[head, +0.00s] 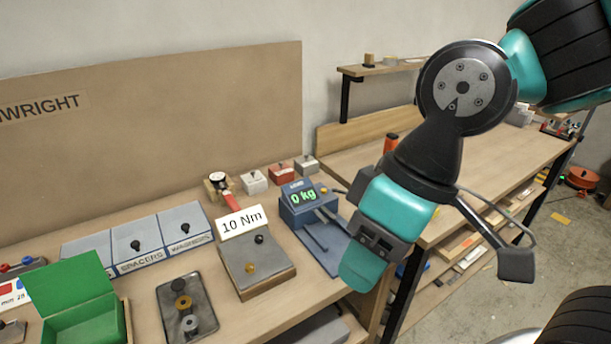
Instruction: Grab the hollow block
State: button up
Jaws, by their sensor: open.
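No piece is plainly marked as the hollow block. The likeliest candidates stand on a dark tray (167,290) at the front of the bench: a small grey hollow piece (190,322) and, just behind it, a brass ring-like piece (183,303). They are too small to tell their exact shape. My gripper (361,272) hangs over the bench's right edge, to the right of the tray and well apart from it. It is open, with no object seen in it; its far side is hidden.
An open green box (60,290) stands left of the tray. A torque block labelled 10 Nm (258,279) and a blue scale (313,212) reading 0 kg stand to its right. Lidded bins (143,247) line the back. A second bench (440,150) is behind my arm.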

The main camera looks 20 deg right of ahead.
aim_at(307, 165)
jog(key=z, duration=0.05)
jog(key=k, duration=0.2)
jog(key=u, duration=0.05)
jog(key=i, duration=1.3)
jog(key=z, duration=0.25)
